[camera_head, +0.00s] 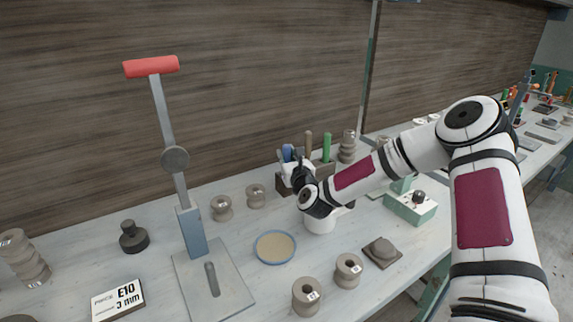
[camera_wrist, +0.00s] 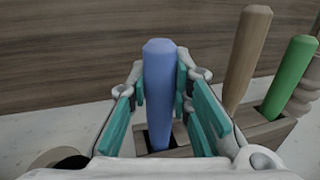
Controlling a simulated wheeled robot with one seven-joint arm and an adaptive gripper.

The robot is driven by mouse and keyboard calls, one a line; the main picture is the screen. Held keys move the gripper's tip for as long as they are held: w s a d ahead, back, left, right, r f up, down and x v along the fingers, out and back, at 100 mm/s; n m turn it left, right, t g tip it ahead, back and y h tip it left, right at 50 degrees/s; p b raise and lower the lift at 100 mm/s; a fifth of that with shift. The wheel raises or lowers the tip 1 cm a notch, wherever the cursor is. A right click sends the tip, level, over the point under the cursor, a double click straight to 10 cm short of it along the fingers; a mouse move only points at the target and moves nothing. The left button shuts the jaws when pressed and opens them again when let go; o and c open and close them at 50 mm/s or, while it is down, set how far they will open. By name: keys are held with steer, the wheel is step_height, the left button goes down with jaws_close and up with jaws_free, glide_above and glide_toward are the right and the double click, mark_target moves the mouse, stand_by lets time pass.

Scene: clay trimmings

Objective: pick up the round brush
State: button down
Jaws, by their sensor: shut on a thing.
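A tool with a blue handle (camera_wrist: 158,90) stands upright in a slot of a wooden holder (camera_wrist: 268,134). Its lower end is hidden in the slot, so I cannot see whether it has bristles. My gripper (camera_wrist: 160,82) has its teal-padded fingers on both sides of this handle and is shut on it. In the head view the blue handle (camera_head: 287,153) shows just behind my gripper (camera_head: 297,170), at the left end of the holder.
A tan wooden handle (camera_wrist: 248,55) and a green handle (camera_wrist: 290,75) stand in the holder to the right. Spools, a round blue-rimmed dish (camera_head: 274,247) and a red-handled lever press (camera_head: 190,230) stand nearby on the bench.

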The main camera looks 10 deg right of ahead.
steer(key=shift+r, duration=0.1)
step_height(320, 180, up, 10)
steer(key=shift+f+p, duration=0.1)
steer(key=shift+p, duration=0.2)
steer(key=shift+s, duration=0.1)
stand_by(0.5)
